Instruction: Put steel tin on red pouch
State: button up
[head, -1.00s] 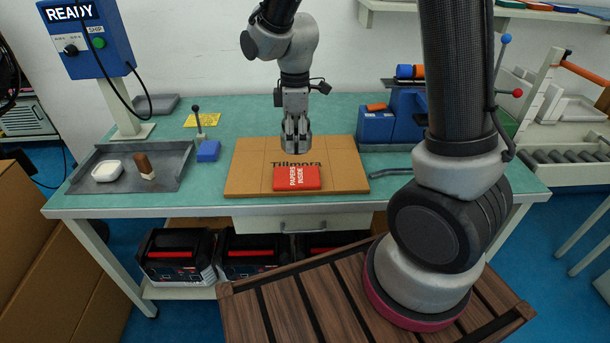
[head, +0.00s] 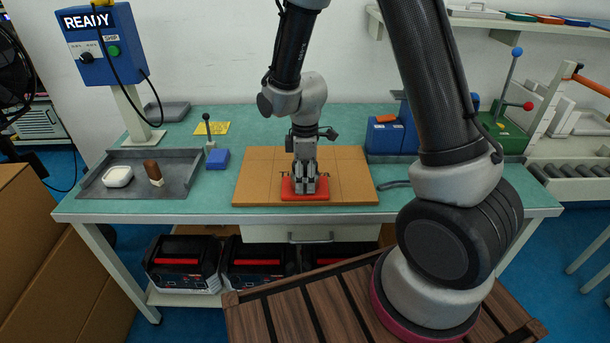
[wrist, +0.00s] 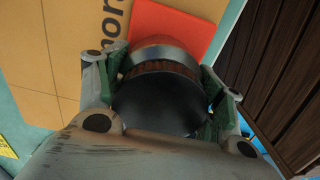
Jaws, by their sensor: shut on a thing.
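The red pouch (head: 289,190) lies flat on a cardboard box top on the bench. My gripper (head: 305,188) points down right over the pouch and covers its middle. In the wrist view my gripper (wrist: 163,85) is shut on the steel tin (wrist: 160,52), a round tin with a shiny metal side and a dark top. The pouch (wrist: 178,22) shows beyond and beneath the tin. The tin is very low over the pouch; I cannot tell whether they touch. In the head view the fingers largely hide the tin.
The cardboard (head: 255,177) has clear room around the pouch. A grey tray (head: 125,185) with a white dish and a brown-topped item stands left. Blue bins (head: 385,137) stand right of the cardboard.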

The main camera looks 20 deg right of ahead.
jog(key=o, duration=1.1)
jog(key=shift+r, duration=0.1)
notch_tip(320, 180, up, 12)
jog(key=shift+f, duration=0.25)
jog(key=shift+s+d+r, duration=0.1)
jog(key=shift+d+r, duration=0.1)
jog(key=shift+r, duration=0.4)
jog(key=s+d+r+m+t, duration=0.1)
jog(key=s+d+r+m, duration=0.3)
jog(key=s, duration=0.2)
jog(key=s+d+r+m+t, duration=0.1)
jog(key=s+d+r+m, duration=0.4)
jog(key=s, duration=0.2)
jog(key=s+d+r+m+t, duration=0.2)
jog(key=s+d+r+m, duration=0.3)
jog(key=s, duration=0.2)
jog(key=shift+d+r, duration=0.1)
jog(key=shift+r, duration=0.15)
jog(key=shift+w, duration=0.1)
